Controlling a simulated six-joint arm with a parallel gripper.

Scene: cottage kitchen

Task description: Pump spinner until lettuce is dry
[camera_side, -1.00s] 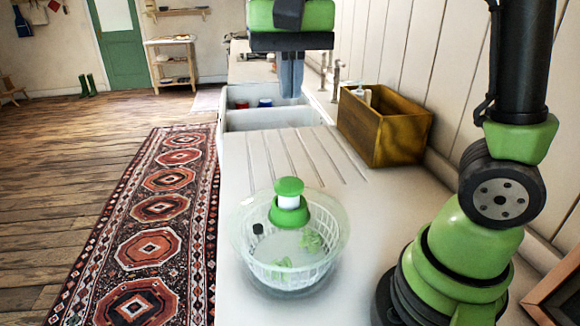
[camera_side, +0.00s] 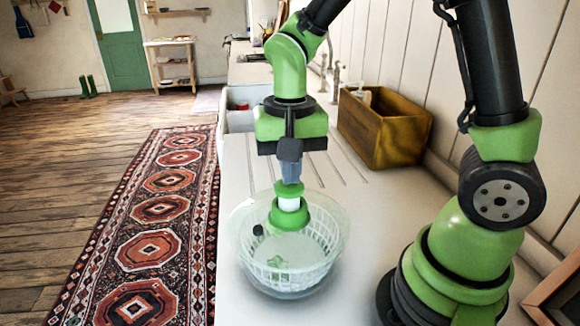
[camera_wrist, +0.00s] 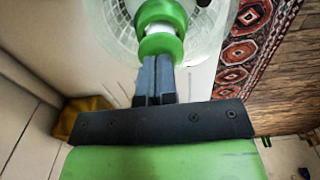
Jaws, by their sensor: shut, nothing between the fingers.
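The salad spinner (camera_side: 252,272) stands on the pale counter, a clear bowl with a white slotted basket inside. Its green pump knob (camera_side: 289,188) stands raised on a white stem above a green collar. Green lettuce (camera_side: 278,262) shows through the clear lid. My gripper (camera_side: 290,181) is shut and empty, pointing down, with its fingertips at the top of the knob. In the wrist view the shut fingers (camera_wrist: 153,75) reach the edge of the green knob (camera_wrist: 160,46); whether they touch it I cannot tell.
A wooden crate (camera_side: 385,130) stands behind to the right against the panelled wall. A sink (camera_side: 240,110) lies beyond the draining grooves. The counter (camera_side: 360,225) right of the spinner is clear. A patterned rug (camera_side: 150,240) covers the floor at left.

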